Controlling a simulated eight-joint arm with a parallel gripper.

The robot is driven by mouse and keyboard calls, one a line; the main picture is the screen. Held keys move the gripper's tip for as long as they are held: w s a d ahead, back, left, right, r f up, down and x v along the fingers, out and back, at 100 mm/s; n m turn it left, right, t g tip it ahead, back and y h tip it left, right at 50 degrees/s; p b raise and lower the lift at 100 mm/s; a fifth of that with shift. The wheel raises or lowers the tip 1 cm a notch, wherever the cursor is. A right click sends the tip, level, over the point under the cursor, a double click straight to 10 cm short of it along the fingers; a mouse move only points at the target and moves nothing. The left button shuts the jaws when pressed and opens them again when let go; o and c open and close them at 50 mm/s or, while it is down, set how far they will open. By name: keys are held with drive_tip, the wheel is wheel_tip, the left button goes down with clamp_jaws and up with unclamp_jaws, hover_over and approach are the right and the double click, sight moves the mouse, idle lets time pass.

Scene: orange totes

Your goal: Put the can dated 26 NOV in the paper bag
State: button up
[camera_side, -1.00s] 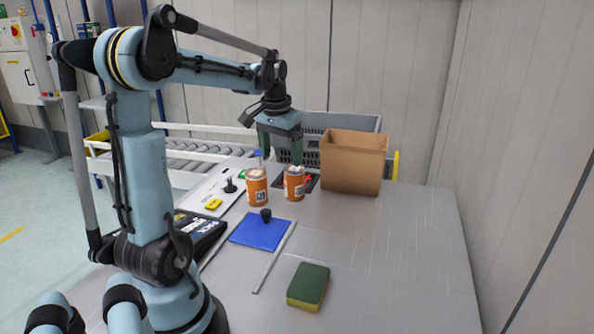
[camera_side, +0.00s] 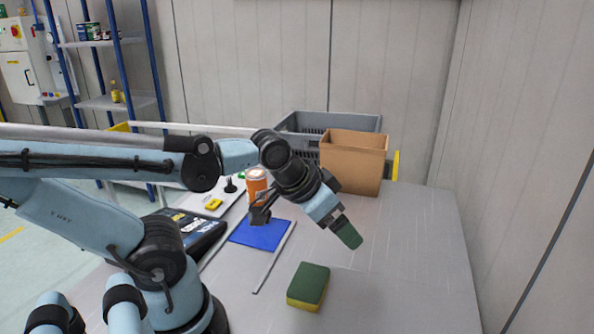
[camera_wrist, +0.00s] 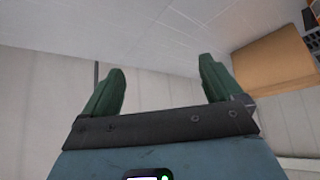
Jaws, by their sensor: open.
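An orange can (camera_side: 256,180) with a pale lid stands on the table in the side view, its lower part covered by my arm. No date on it can be read. A second can is not visible; my wrist covers that area. The brown paper bag (camera_side: 353,163) stands open-topped at the back right; a brown shape at the right of the wrist view looks like the same bag (camera_wrist: 275,62). My gripper (camera_side: 349,235) is tilted down over the clear table in front of the bag. Its green fingers are apart with nothing between them in the wrist view (camera_wrist: 160,75).
A grey crate (camera_side: 310,123) stands behind the bag. A green and yellow sponge (camera_side: 308,287) lies at the front. A blue mat (camera_side: 260,236) and a thin rod (camera_side: 274,258) lie left of my gripper. The table's right side is clear.

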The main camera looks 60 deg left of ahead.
drive_tip(key=shift+a, duration=0.15)
drive_tip(key=n+g+y, duration=0.7)
drive_tip(key=n+y, duration=0.5)
drive_tip(key=n, duration=0.6)
approach(254, 175)
drive_tip(key=w+a+f, duration=0.1)
drive_tip(key=shift+x, duration=6.05)
drive_tip(key=c, duration=1.4)
drive_tip(key=shift+r, duration=0.15)
